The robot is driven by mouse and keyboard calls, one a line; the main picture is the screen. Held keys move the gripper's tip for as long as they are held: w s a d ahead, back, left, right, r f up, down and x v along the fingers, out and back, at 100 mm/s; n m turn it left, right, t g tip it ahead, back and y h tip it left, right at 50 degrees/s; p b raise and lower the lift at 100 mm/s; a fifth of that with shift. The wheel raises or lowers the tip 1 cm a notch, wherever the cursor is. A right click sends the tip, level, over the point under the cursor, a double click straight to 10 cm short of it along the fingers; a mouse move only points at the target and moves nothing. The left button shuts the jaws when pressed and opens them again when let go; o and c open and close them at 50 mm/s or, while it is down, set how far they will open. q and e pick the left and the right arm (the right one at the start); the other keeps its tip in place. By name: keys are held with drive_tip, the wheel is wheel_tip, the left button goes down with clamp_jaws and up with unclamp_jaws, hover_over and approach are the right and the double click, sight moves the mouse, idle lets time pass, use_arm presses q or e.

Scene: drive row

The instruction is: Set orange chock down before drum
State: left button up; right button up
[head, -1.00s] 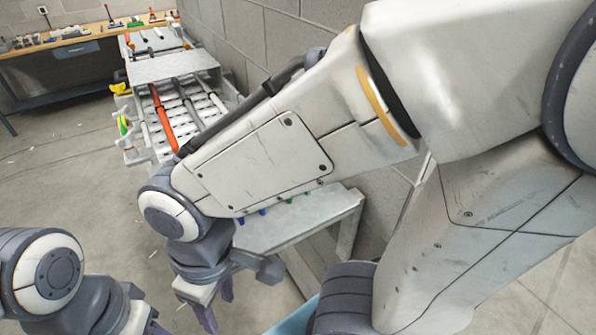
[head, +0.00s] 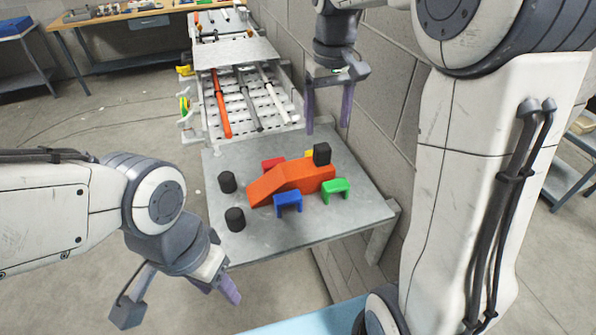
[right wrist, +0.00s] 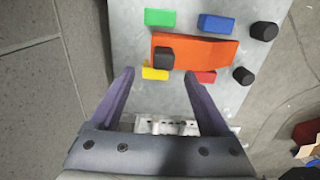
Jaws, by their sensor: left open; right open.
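An orange wedge-shaped piece (head: 292,182), the only orange chock-like thing on the grey table (head: 345,215), slopes down to the left in the head view. A black cylinder (head: 321,154) appears to stand on its high end. Two more black cylinders (head: 227,182) (head: 235,219) stand apart beyond its low end; I cannot tell which is the drum. My right gripper (head: 328,128) is open and empty above the table's far right side; in the right wrist view (right wrist: 159,74) the wedge (right wrist: 205,51) lies beyond its fingertips. My left gripper (head: 180,300) is open and empty, left of the table's front.
A blue bridge block (head: 288,203) and a green one (head: 335,190) sit along the wedge's near side; red (head: 272,163) and yellow (head: 309,153) blocks sit along its far side. A rack with an orange bar (head: 222,115) adjoins the table behind. A block wall (head: 390,95) stands close right.

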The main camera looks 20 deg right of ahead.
sight(323, 146)
wheel_tip(323, 146, down, 3)
drive_tip(key=shift+f, duration=0.1)
drive_tip(key=f, duration=0.1)
drive_tip(key=f+p, duration=0.2)
drive_tip(key=f, duration=0.1)
drive_tip(key=shift+s+a, duration=0.1)
drive_tip(key=shift+a, duration=0.2)
drive_tip(key=shift+f, duration=0.6)
clamp_jaws()
drive_tip(key=shift+r, duration=0.1)
idle(0.5)
